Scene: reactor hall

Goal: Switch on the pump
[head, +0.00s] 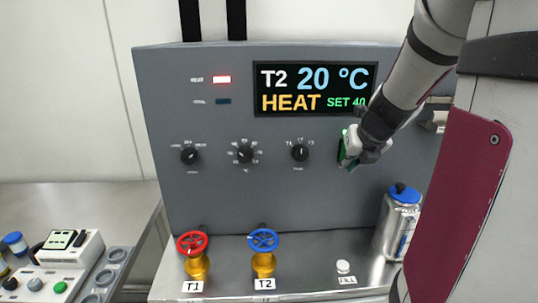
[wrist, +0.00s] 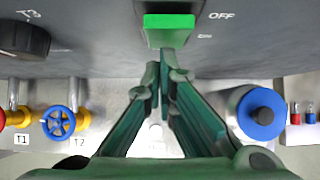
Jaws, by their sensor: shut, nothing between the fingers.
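A green switch (wrist: 168,30) in a dark housing is on the grey panel, at the top middle of the wrist view, with the word OFF to its right. In the head view, only a green sliver of that switch (head: 343,148) shows behind my gripper. My gripper (head: 352,162) is at the panel face, right of the row of black knobs. In the wrist view my gripper (wrist: 163,75) is shut and empty, its fingertips just below the switch. I cannot tell whether they touch it. The display (head: 314,89) reads T2, 20 °C, HEAT, SET 40.
A red-wheeled valve T1 (head: 192,246) and a blue-wheeled valve T2 (head: 263,241) stand below the panel. A metal container with a blue cap (head: 404,193) stands at the right. A red lamp (head: 222,79) is lit. A black knob (wrist: 24,40) is left of the switch.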

